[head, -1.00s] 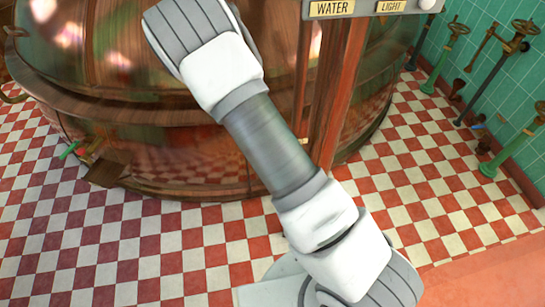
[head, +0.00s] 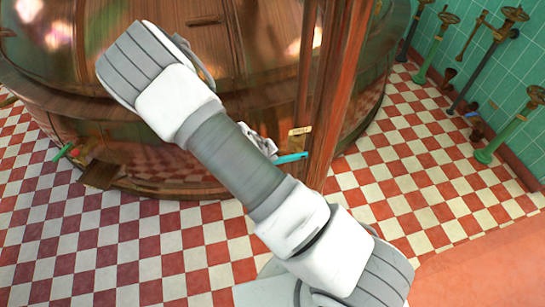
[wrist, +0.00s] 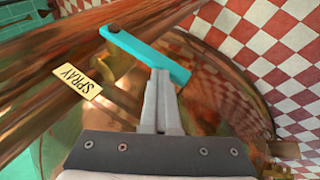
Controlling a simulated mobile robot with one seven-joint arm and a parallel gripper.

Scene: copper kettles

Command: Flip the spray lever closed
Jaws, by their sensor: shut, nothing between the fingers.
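The spray lever is a turquoise bar (wrist: 135,50) in the wrist view, pivoted at its upper-left end on a wooden post. A cream SPRAY label (wrist: 77,81) is on the post beside it. My gripper (wrist: 163,74) is shut and empty, with its fingertips at the middle-right part of the lever; I cannot tell whether they touch it. In the head view the lever (head: 292,157) sticks out to the left of the post, beside the small label (head: 300,131). My gripper (head: 262,140) is mostly hidden behind my arm there.
The wooden post (head: 335,95) stands close to the lever. A large copper kettle (head: 230,50) is behind it. Green pipes with valves (head: 510,132) line the tiled wall at the right. The checkered floor (head: 410,185) is clear in the middle.

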